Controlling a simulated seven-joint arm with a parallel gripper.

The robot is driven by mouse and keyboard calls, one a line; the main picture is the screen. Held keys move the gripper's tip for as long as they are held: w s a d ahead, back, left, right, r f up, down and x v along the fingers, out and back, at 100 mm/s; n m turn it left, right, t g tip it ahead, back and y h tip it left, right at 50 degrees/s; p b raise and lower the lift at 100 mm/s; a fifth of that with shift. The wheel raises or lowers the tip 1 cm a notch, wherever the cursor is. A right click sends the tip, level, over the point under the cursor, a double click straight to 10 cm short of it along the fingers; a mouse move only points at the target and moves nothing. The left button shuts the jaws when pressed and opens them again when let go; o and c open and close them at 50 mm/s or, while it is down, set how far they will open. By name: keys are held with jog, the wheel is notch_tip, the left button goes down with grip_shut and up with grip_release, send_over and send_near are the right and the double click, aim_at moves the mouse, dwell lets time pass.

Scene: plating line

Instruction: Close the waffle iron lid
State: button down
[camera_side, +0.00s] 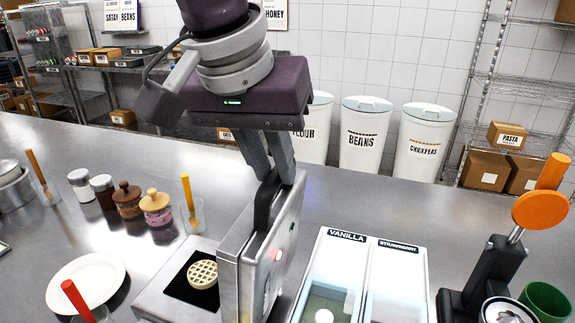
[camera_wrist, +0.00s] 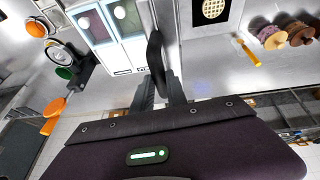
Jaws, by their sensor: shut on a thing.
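The waffle iron stands open on the steel counter, with its lid (camera_side: 268,250) raised close to upright. A round pale waffle (camera_side: 203,274) lies on the dark plate of the base (camera_side: 160,290); it also shows in the wrist view (camera_wrist: 212,9). My gripper (camera_side: 268,180) is above the lid, its fingers pointing down and shut on the black lid handle (camera_side: 264,203). In the wrist view the fingers (camera_wrist: 160,88) meet the dark handle (camera_wrist: 155,55). The lid's inner face is mostly hidden in the side view.
Vanilla and strawberry ice cream tubs (camera_side: 350,240) stand close right of the lid. Jars (camera_side: 156,206) stand behind. A black holder with an orange tool (camera_side: 540,208) is far right.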

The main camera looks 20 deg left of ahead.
jog(key=a+f+n+h, duration=0.1)
jog(key=a+f+h, duration=0.3)
jog(key=a, duration=0.7)
jog(key=a+f+n+h, duration=0.15)
jog(key=a+h, duration=0.35)
jog(key=a, duration=0.6)
jog(key=a+f+h, duration=0.2)
jog(key=a+f, duration=0.1)
jog(key=f, duration=0.3)
jog(key=a+f+n+t+h, duration=0.1)
jog(key=a+f+h, duration=0.1)
jog(key=f, duration=0.4)
jog(key=a+f+h, duration=0.2)
jog(key=a+f, duration=0.2)
jog(key=f, duration=0.3)
jog(key=shift+a+n+t, duration=0.15)
jog(key=shift+n+t, duration=0.1)
jog(key=shift+t, duration=0.15)
jog(key=shift+s+a+f, duration=0.1)
jog(key=shift+s+f, duration=0.05)
jog(key=shift+f, duration=0.85)
jog(key=c, duration=1.3)
grip_release()
jog(key=shift+r, duration=0.1)
